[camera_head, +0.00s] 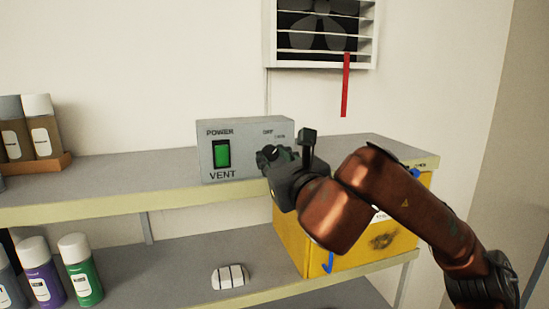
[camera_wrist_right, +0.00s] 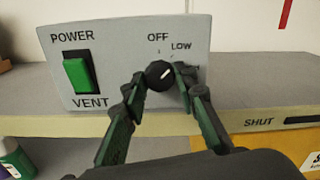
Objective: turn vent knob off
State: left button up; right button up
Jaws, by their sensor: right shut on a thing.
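The grey vent control box (camera_head: 245,123) stands on the upper shelf, with a green power switch (camera_head: 222,153) at its left, also in the right wrist view (camera_wrist_right: 78,75). The round black vent knob (camera_wrist_right: 159,74) is on its right side, below the OFF and LOW labels. Its white pointer line slants up and right, roughly toward LOW. My right gripper (camera_wrist_right: 161,80) has its fingers on both sides of the knob and is shut on it. In the head view my right gripper (camera_head: 268,157) hides most of the knob. My left gripper is not in view.
A slatted vent with a fan (camera_head: 320,30) is on the wall above, with a red ribbon (camera_head: 345,85) hanging from it. Spray cans (camera_head: 80,270) stand at left. A yellow box (camera_head: 290,240) and a small white object (camera_head: 230,277) are on the lower shelf.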

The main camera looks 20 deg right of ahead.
jog(key=shift+f+n+b, duration=0.1)
jog(key=shift+n+b, duration=0.8)
jog(key=shift+n, duration=0.2)
jog(key=shift+n+b, duration=0.4)
jog(key=shift+n, duration=0.4)
jog(key=shift+n+b, duration=0.45)
jog(key=shift+n, duration=1.85)
jog(key=o, duration=1.1)
jog(key=shift+o, duration=0.2)
jog(key=shift+s, duration=0.2)
jog(key=s, duration=1.1)
jog(key=shift+s+d, duration=0.2)
jog(key=shift+s, duration=0.15)
